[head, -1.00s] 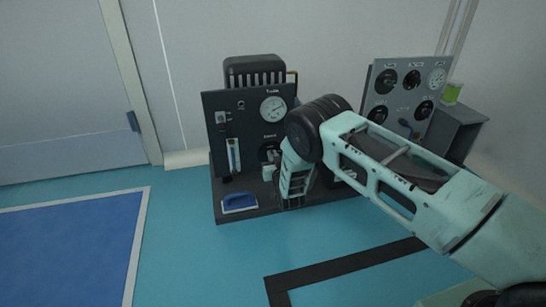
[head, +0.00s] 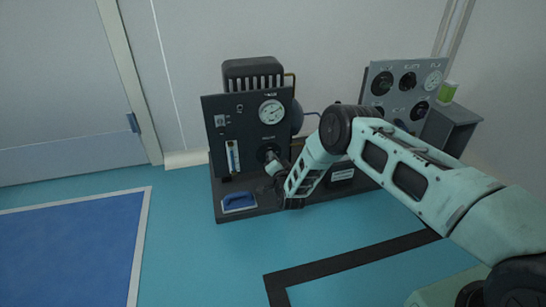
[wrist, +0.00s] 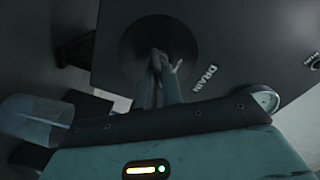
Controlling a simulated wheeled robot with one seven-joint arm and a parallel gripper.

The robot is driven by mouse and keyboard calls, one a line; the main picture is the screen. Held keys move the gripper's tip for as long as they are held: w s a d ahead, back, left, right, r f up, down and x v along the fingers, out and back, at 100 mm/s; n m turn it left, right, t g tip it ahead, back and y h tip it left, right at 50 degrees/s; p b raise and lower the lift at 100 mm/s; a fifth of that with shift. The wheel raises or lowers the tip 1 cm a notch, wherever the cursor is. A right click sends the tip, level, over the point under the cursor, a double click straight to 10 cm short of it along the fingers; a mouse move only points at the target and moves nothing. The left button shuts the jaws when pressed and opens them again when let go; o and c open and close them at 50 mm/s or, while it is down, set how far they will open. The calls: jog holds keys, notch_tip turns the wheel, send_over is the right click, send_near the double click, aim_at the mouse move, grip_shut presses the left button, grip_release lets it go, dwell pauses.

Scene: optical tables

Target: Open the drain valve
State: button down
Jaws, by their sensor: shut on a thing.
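The drain valve shows in the wrist view as a dark round disc (wrist: 135,48) on a dark panel, with the word DRAIN (wrist: 198,80) beside it. My gripper (wrist: 160,62) is in front of the disc, its fingers close together and shut on the valve's handle, which they mostly hide. In the head view the valve (head: 267,152) is on the front of the dark panel (head: 222,146), below the gauge. My gripper (head: 272,163) reaches it from the lower right, tilted. How far the handle is turned cannot be told.
A round gauge (head: 272,111) and a flow tube (head: 233,156) are on the same panel. A grey gauge panel (head: 395,90) and a grey cabinet (head: 455,130) stand at right. The floor in front is clear.

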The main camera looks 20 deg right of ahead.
jog(key=shift+f+m, duration=0.25)
jog(key=shift+m, duration=1.6)
jog(key=shift+f+m, duration=0.2)
jog(key=shift+m, duration=1.65)
jog(key=c, duration=1.6)
grip_release()
jog(key=shift+o, duration=0.2)
jog(key=shift+s+d+r, duration=0.1)
jog(key=shift+s, duration=0.05)
